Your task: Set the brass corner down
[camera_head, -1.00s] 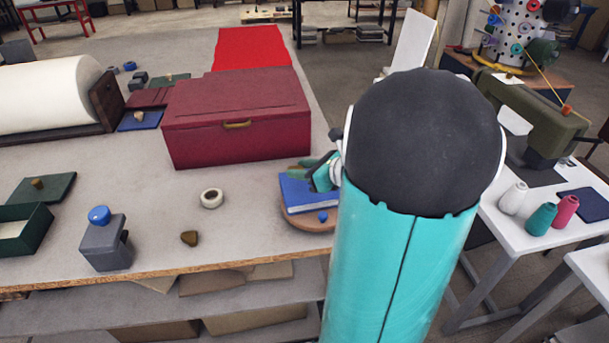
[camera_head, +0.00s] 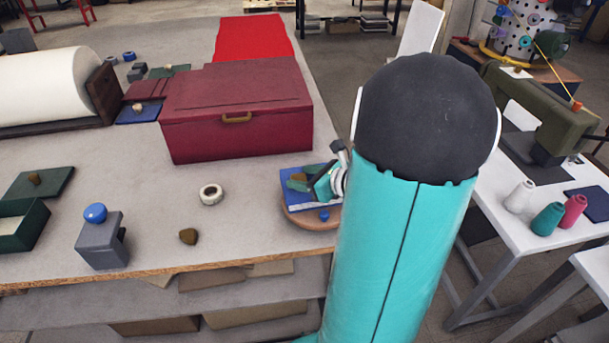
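My gripper (camera_head: 309,182) is small in view, low over the blue box (camera_head: 299,201) at the table's right edge. A small brown-brass piece (camera_head: 299,177), which looks like the brass corner, shows at its teal fingertips. I cannot tell whether the fingers grip it or whether it touches the box. The blue box lies on a round wooden board (camera_head: 304,222). A similar brownish piece (camera_head: 188,236) lies alone near the table's front edge. My arm stands in front of the board's right side.
A maroon chest (camera_head: 235,112) stands just behind and left. A white tape ring (camera_head: 211,194), a grey block with a blue knob (camera_head: 101,240) and a green box (camera_head: 22,225) are on the table. A small blue piece (camera_head: 324,215) sits at the board's front. Grey tabletop between them is clear.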

